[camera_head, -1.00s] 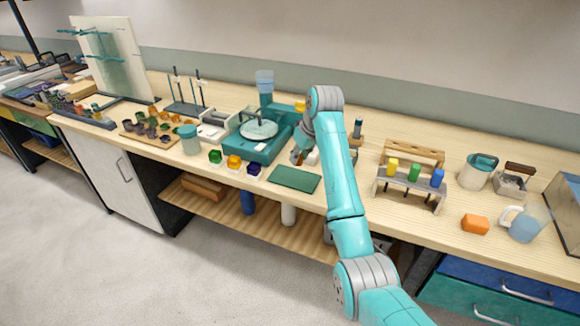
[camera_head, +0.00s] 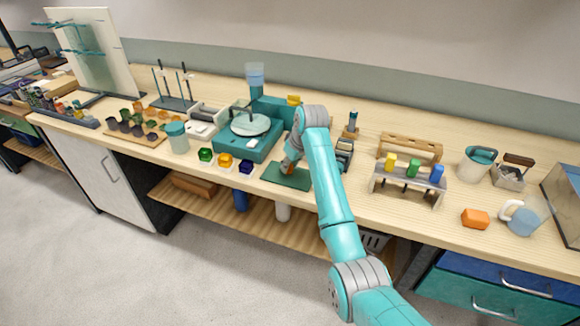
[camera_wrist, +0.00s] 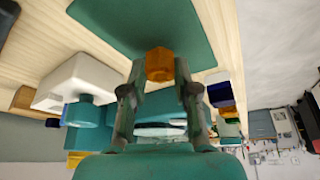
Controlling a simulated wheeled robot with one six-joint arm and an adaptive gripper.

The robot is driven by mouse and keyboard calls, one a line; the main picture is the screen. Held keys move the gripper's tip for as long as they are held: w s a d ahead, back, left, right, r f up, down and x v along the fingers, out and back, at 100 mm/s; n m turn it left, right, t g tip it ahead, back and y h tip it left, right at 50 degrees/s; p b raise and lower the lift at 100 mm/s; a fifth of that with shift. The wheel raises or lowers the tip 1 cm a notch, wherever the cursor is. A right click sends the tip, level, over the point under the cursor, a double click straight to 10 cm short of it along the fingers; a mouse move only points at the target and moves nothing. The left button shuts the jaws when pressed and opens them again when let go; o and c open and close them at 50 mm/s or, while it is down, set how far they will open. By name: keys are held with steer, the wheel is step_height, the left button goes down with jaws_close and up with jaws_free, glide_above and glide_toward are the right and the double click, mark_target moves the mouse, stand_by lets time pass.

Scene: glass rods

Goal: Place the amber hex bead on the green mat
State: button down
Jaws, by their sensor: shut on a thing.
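The amber hex bead (camera_wrist: 159,64) is between the fingertips of my gripper (camera_wrist: 160,82) in the wrist view. My gripper is shut on it. The green mat (camera_wrist: 120,22) lies just past the bead in that view, and the bead overlaps the mat's edge there. In the head view my gripper (camera_head: 289,168) is over the green mat (camera_head: 298,184), near its middle. The bead shows there only as a small orange patch beside the fingers. I cannot tell whether the bead touches the mat.
Green (camera_head: 206,154), amber (camera_head: 225,160) and dark blue (camera_head: 246,167) blocks stand left of the mat. A teal device with a round plate (camera_head: 250,125) stands behind it. A rack with coloured pieces (camera_head: 410,184) is to the right.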

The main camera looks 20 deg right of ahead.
steer(key=shift+f, duration=0.5)
steer(key=c, duration=0.9)
jaws_free()
steer(key=shift+f, duration=0.1)
steer(key=shift+o, duration=0.2)
steer(key=v, duration=1.2)
